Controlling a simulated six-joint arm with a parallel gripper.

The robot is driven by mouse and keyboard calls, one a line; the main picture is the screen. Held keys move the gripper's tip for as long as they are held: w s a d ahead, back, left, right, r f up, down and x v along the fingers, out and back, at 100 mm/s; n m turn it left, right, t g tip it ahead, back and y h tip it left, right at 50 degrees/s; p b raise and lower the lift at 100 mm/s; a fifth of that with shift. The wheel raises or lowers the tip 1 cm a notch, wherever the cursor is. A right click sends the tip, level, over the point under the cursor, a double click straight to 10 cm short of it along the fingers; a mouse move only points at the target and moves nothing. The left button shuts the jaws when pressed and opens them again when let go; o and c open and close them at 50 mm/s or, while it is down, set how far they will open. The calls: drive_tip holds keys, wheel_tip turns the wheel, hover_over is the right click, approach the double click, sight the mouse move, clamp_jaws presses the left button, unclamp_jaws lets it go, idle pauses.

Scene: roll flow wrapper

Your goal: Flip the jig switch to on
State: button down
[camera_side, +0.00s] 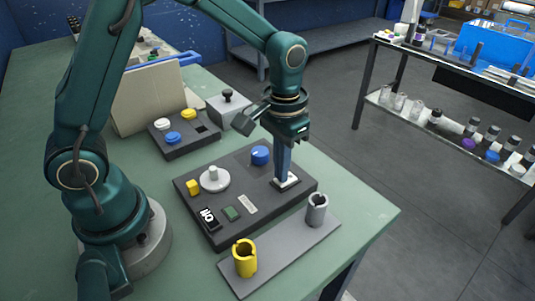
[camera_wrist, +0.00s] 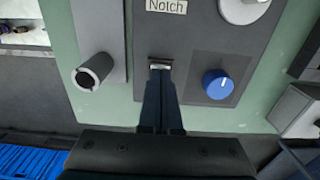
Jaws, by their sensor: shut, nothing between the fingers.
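A dark control board (camera_side: 235,170) lies on the green table and carries several controls. My gripper (camera_side: 283,178) points down at a small white plate (camera_side: 291,182) at the board's right side. My fingers are shut and empty. In the wrist view my fingertips (camera_wrist: 160,73) are at the edge of a small light plate (camera_wrist: 160,63) and hide part of it. Whether they touch it, and what position any switch there is in, I cannot tell. A black rocker with white marks (camera_side: 209,217) sits at the board's front left corner.
A blue knob (camera_side: 261,155), a white round knob (camera_side: 214,178), a yellow block (camera_side: 193,187) and a green button (camera_side: 231,213) are on the board. A grey plate (camera_side: 285,252) in front bears a yellow cup (camera_side: 244,260) and a grey cup (camera_side: 317,209).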

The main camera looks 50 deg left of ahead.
drive_tip(key=shift+f, duration=0.35)
drive_tip(key=shift+r, duration=3.5)
drive_tip(key=s+a+r+t, duration=0.2)
drive_tip(key=s+r+t, duration=0.1)
drive_tip(key=s+r, duration=0.3)
drive_tip(key=s+a+f+t, duration=0.1)
drive_tip(key=s+t, duration=0.1)
drive_tip(key=s, duration=0.4)
drive_tip(key=shift+s+f+t, duration=0.15)
drive_tip(key=shift+s+t, duration=0.1)
drive_tip(key=shift+t, duration=0.05)
